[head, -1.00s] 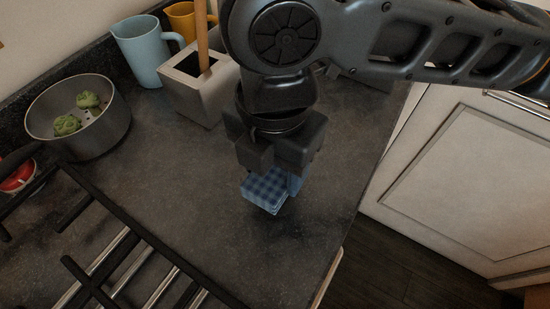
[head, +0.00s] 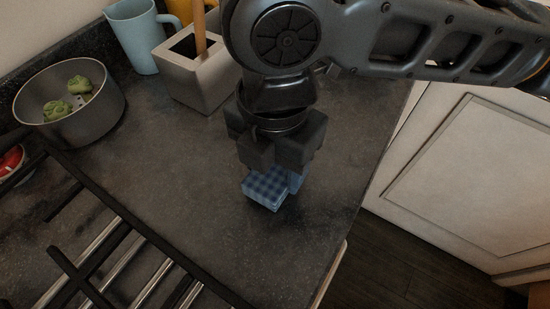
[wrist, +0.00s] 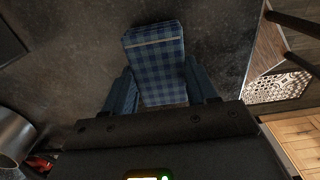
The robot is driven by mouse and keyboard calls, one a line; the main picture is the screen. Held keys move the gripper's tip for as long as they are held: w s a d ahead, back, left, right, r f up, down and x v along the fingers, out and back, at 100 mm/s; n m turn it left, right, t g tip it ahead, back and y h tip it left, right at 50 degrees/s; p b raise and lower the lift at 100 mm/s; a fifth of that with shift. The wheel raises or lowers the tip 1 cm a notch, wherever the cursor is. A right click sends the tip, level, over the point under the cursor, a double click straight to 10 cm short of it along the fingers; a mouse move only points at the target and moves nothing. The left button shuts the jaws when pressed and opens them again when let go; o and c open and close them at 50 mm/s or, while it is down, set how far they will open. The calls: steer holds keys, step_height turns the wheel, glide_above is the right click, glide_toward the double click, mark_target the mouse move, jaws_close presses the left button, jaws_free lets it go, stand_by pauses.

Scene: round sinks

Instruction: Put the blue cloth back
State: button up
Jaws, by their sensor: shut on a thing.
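The blue checked cloth (head: 265,187) is a small folded block at the dark counter, below my gripper. In the wrist view the cloth (wrist: 157,62) lies between the two fingers and sticks out past them. My gripper (head: 276,178) points down and is shut on the cloth; it also shows in the wrist view (wrist: 162,92). The cloth is close to the counter surface, but I cannot tell whether it touches it. Part of the cloth is hidden by the fingers.
A metal pot (head: 72,108) with green vegetables, a light blue pitcher (head: 139,38) and a grey square holder (head: 196,75) stand at the back left. A hob grate (head: 110,240) is front left. The counter (head: 170,165) is clear around the cloth; its edge is to the right.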

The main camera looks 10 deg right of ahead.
steer(key=shift+f+b, duration=0.3)
steer(key=shift+f, duration=0.2)
steer(key=o, duration=1)
steer(key=shift+r, duration=0.15)
step_height(320, 180, up, 8)
steer(key=shift+f, duration=0.2)
